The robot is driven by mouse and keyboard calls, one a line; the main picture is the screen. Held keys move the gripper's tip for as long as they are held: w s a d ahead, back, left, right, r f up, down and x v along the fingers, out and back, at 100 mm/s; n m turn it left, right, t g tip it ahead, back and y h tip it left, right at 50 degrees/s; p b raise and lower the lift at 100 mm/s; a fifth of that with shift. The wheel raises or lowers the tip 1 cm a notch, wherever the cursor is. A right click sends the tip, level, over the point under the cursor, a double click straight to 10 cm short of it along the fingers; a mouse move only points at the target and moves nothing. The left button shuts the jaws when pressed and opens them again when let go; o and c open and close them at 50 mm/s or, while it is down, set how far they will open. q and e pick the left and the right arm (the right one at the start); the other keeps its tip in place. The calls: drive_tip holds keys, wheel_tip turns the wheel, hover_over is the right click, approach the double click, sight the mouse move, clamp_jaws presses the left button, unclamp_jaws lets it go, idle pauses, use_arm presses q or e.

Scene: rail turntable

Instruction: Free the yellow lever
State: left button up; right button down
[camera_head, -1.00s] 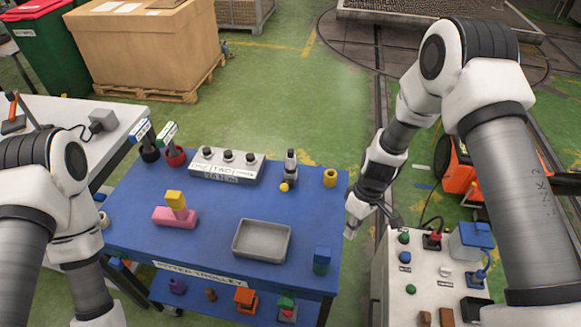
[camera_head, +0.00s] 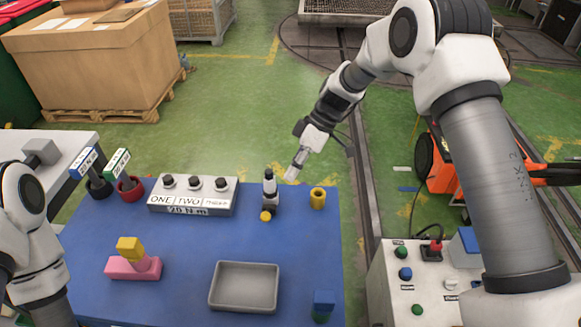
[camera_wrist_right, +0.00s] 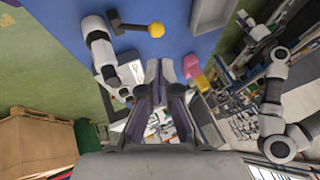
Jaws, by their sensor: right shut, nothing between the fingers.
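The yellow lever shows as a yellow ball knob (camera_head: 266,216) at the foot of a small upright black-and-grey device (camera_head: 270,190) on the blue table. In the right wrist view the yellow knob (camera_wrist_right: 156,30) sits at the end of a dark rod (camera_wrist_right: 130,25). My right gripper (camera_head: 292,174) is shut and empty, just behind and right of the device's top in the head view. It appears apart from the device. In the right wrist view its fingers (camera_wrist_right: 166,85) lie below the knob in the picture. My left arm is at the left edge; its gripper is out of view.
A yellow cylinder (camera_head: 317,198) stands right of the device. A box with several black knobs (camera_head: 193,197) stands to its left. A control panel (camera_head: 420,285) stands right.

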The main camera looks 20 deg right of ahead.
drive_tip(key=p, duration=0.2)
approach(268, 212)
drive_tip(key=x, duration=0.3)
drive_tip(key=p+x, duration=0.1)
drive_tip(key=x, duration=0.2)
drive_tip(key=shift+s+a+p, duration=0.25)
drive_tip(key=shift+p, duration=0.05)
drive_tip(key=shift+a+f, duration=0.15)
drive_tip(key=shift+f, duration=0.1)
drive_tip(key=shift+w+f, duration=0.1)
drive_tip(key=shift+f, duration=0.15)
drive_tip(key=s+f+t+b, duration=0.1)
drive_tip(key=b, duration=0.5)
drive_tip(key=s+a+f+t+h+b, duration=0.1)
drive_tip(key=f+b, duration=0.1)
drive_tip(key=b, duration=0.5)
drive_tip(key=shift+s+f+n, duration=0.15)
drive_tip(key=shift+s+n, duration=0.15)
drive_tip(key=shift+s, duration=0.05)
drive_tip(key=shift+w+b, duration=0.1)
drive_tip(key=shift+b, duration=0.3)
drive_tip(key=shift+s+a+r, duration=0.1)
drive_tip(key=shift+s+r, duration=0.15)
drive_tip(key=shift+r, duration=0.05)
